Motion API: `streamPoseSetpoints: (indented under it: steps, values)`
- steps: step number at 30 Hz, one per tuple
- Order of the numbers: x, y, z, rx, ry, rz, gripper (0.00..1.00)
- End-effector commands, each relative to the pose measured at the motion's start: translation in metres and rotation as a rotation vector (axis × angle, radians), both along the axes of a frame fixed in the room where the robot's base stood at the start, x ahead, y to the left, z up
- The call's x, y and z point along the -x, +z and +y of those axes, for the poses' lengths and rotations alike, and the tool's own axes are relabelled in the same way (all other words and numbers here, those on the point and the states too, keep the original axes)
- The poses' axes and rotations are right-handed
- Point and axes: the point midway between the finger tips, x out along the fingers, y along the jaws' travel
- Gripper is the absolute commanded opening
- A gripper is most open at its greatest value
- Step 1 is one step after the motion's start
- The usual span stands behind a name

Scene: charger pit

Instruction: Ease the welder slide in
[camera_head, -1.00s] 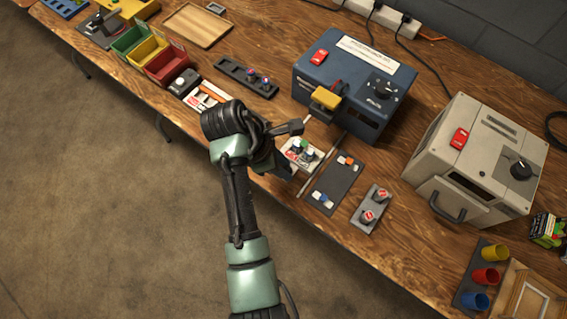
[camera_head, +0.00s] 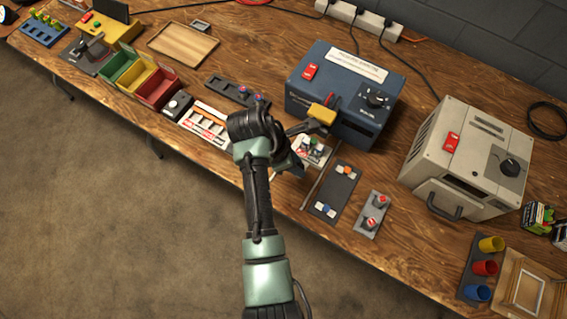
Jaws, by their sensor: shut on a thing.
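The blue machine (camera_head: 345,97), which I take for the welder, stands on the workbench with a red switch, a dark dial and a yellow block at its front. The small pale slide (camera_head: 317,149) carries several small parts and sits low in front of the machine, below the yellow block. Its far end is hard to make out under the block. My gripper (camera_head: 301,147) reaches the slide's left side and is shut on it. My wrist and forearm hide part of the slide's near side and much of the grip.
A thin rail (camera_head: 318,183) runs beside a dark mat (camera_head: 333,192) with small parts. A grey strip with two red knobs (camera_head: 371,215) lies right of it. A grey machine with a handle (camera_head: 470,160) stands farther right. Coloured bins (camera_head: 158,90) stand left.

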Motion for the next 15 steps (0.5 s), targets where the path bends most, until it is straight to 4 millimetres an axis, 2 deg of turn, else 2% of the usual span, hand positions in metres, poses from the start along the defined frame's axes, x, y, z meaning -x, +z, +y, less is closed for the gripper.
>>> streamPoseSetpoints:
  steps: [6,15]
  values:
    - [-0.016,0.0,-0.008,-0.003,0.006,-0.005,0.0]
    - [-0.02,0.001,-0.012,0.0,0.006,-0.009,0.0]
